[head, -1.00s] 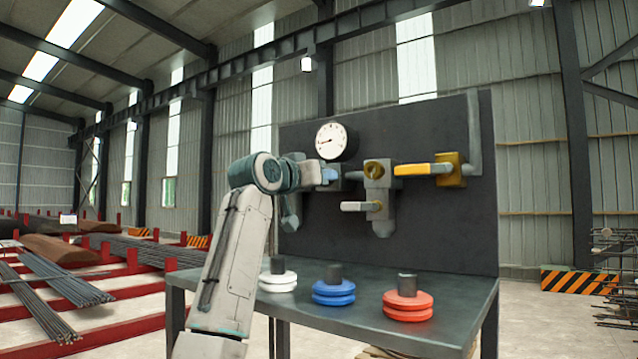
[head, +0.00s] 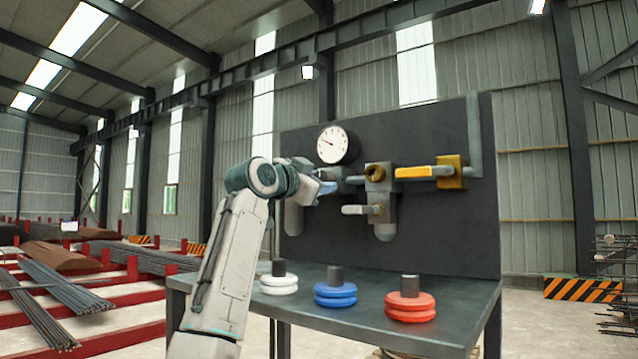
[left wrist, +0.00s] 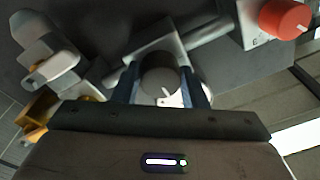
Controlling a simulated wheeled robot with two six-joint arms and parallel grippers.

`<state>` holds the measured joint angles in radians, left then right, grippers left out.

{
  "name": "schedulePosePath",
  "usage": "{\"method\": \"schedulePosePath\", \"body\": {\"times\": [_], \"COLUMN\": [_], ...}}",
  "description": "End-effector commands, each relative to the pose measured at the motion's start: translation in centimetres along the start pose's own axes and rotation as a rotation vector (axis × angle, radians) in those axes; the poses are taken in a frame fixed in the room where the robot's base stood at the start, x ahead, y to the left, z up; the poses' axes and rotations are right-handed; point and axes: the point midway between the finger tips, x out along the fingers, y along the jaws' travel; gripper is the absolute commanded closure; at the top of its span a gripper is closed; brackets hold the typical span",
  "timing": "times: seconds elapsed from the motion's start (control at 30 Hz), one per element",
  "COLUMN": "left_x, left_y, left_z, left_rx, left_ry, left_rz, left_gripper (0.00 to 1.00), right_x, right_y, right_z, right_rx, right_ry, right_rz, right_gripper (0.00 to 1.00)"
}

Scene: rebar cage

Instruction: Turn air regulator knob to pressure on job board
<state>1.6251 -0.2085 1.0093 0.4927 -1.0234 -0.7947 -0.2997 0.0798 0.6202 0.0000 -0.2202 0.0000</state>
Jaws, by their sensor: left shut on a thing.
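A round pressure gauge (head: 333,145) with a white face and dark needle is on the dark panel; the needle points left and slightly up. My left gripper (head: 327,188) is just below it, at the left end of the grey pipework. In the left wrist view its blue fingers (left wrist: 163,88) are shut on both sides of a round grey knob (left wrist: 160,78). A white face with a mark shows just beyond the knob. The regulator body is mostly hidden by my wrist. No readable job board shows. My right gripper is not in view.
A yellow-handled valve (head: 428,172) and a grey lever (head: 362,210) stick out right of my gripper. White (head: 279,285), blue (head: 335,294) and red (head: 410,307) disc stacks stand on the bench (head: 455,318) below. A red round part (left wrist: 284,18) shows in the left wrist view.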

Motion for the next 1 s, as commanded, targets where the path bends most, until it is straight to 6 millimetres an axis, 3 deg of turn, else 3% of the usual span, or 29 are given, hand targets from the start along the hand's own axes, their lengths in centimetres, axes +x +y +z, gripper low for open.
{"method": "schedulePosePath", "body": {"times": [0.5, 0.53, 0.63, 1.0], "left_x": [-0.03, -0.03, -0.03, -0.52], "left_y": [-0.04, -0.04, -0.03, 0.07], "left_z": [-0.09, -0.09, -0.07, 0.16], "left_rx": [0.019, 0.019, 0.019, 0.018], "left_ry": [0.002, 0.002, 0.002, 0.001], "left_rz": [0.0, 0.0, 0.001, 0.001], "left_gripper": [0.84, 0.57, 0.4, 0.4], "right_x": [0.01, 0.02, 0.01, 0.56], "right_y": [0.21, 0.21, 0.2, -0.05], "right_z": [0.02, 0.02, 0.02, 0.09], "right_rx": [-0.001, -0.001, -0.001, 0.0], "right_ry": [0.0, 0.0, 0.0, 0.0], "right_rz": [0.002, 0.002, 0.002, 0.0], "right_gripper": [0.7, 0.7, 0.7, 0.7]}}
